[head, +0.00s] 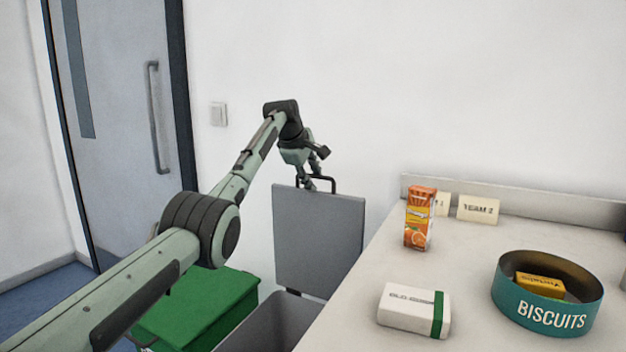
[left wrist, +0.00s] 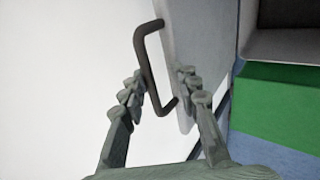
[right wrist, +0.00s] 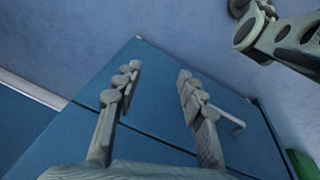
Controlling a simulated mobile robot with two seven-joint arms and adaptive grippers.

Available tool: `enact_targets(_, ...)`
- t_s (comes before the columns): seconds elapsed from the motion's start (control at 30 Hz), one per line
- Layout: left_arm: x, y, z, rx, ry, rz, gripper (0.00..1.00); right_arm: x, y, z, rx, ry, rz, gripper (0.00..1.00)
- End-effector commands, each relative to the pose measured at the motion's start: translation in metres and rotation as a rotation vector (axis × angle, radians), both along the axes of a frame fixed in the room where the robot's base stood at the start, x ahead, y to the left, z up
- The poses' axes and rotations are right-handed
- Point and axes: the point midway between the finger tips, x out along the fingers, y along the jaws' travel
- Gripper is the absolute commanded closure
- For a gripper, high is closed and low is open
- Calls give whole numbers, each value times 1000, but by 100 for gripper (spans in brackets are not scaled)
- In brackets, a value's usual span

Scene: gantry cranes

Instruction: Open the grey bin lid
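The grey bin lid (head: 318,240) stands upright, raised above the grey bin (head: 268,322), whose open top shows below it. The lid's dark bar handle (head: 331,179) is at its top edge. My left gripper (head: 308,184) is at this handle. In the left wrist view the fingers of the left gripper (left wrist: 160,85) are spread, with the handle (left wrist: 148,68) between them and the lid (left wrist: 190,55) by the right finger; contact is unclear. My right gripper (right wrist: 156,75) is open and empty in its wrist view, and out of the head view.
A green bin (head: 205,308) stands left of the grey bin. The counter (head: 465,270) to the right holds a juice carton (head: 419,218), a white and green box (head: 413,310) and a teal biscuits tin (head: 547,300). A wall is close behind the lid.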

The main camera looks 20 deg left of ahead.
Motion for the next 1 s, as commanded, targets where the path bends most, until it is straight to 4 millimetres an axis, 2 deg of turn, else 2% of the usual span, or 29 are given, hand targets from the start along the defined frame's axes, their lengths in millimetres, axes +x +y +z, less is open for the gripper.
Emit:
enact_targets(0.37, -3, -1, 2, -3, 2, -2, 70, 1, -2, 0, -2, -1, 1, 60)
enact_targets(0.53, -17, 1, 19, 0, 1, -1, 70, 2, -1, 1, -1, -3, 1, 60)
enact_targets(0.8, -54, 3, 67, -1, -1, -1, 70, 2, 0, 1, 0, -3, 0, 60)
enact_targets(1.0, -71, 5, 88, -1, -1, 0, 70, 2, 0, 1, 0, -3, 0, 60)
